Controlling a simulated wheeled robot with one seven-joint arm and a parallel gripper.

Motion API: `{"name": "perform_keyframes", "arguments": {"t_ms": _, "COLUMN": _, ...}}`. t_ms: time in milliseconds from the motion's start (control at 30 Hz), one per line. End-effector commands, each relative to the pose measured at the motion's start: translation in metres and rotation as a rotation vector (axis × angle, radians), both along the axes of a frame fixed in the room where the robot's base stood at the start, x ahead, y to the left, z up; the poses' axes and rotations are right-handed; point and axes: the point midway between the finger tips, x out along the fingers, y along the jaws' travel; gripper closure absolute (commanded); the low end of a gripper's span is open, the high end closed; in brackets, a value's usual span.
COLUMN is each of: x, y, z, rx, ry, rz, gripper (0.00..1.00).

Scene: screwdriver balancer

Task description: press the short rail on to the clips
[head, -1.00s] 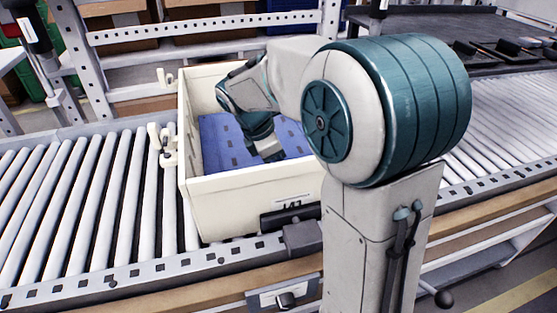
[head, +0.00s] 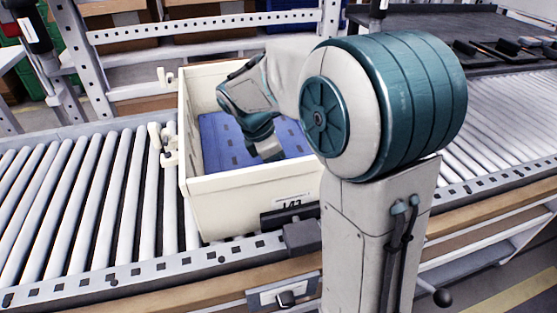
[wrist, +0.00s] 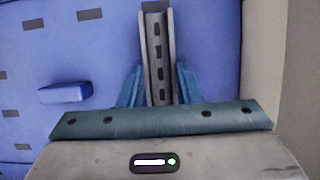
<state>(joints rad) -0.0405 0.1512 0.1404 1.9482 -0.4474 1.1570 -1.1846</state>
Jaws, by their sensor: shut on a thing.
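My gripper (wrist: 158,88) is shut on a short grey slotted rail (wrist: 156,50), with a blue finger on each side of it. The rail points away from the gripper, over the blue floor (wrist: 210,60) of the cream bin. In the head view my gripper (head: 264,146) is low inside the bin, and the rail cannot be made out there. A small raised blue block (wrist: 65,92) stands on the floor left of the rail; I cannot tell whether it is a clip. No other clip can be made out. Whether the rail touches the floor is unclear.
The cream bin (head: 245,186) stands on a roller conveyor (head: 85,200), its walls around my gripper. Its side wall (wrist: 262,60) is close on the right in the wrist view. White fittings (head: 168,155) sit outside its left wall. A dark tray (head: 440,25) lies at the back right.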

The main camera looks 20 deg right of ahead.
Motion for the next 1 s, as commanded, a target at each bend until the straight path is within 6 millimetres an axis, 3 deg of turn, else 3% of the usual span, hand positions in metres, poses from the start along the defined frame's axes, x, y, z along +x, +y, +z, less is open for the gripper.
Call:
{"name": "perform_keyframes", "arguments": {"t_ms": 67, "x": 0.0, "y": 0.0, "z": 0.001, "rx": 0.0, "ry": -0.003, "rz": 0.0, "gripper": 0.96}}
{"name": "perform_keyframes", "arguments": {"t_ms": 100, "x": 0.0, "y": 0.0, "z": 0.001, "rx": 0.0, "ry": -0.003, "rz": 0.0, "gripper": 0.61}}
{"name": "perform_keyframes", "arguments": {"t_ms": 167, "x": 0.0, "y": 0.0, "z": 0.001, "rx": 0.0, "ry": -0.002, "rz": 0.0, "gripper": 0.44}}
{"name": "perform_keyframes", "arguments": {"t_ms": 567, "x": 0.0, "y": 0.003, "z": 0.008, "rx": -0.001, "ry": -0.002, "rz": 0.001, "gripper": 0.44}}
{"name": "perform_keyframes", "arguments": {"t_ms": 1000, "x": 0.001, "y": 0.038, "z": 0.095, "rx": 0.0, "ry": -0.005, "rz": 0.002, "gripper": 0.44}}
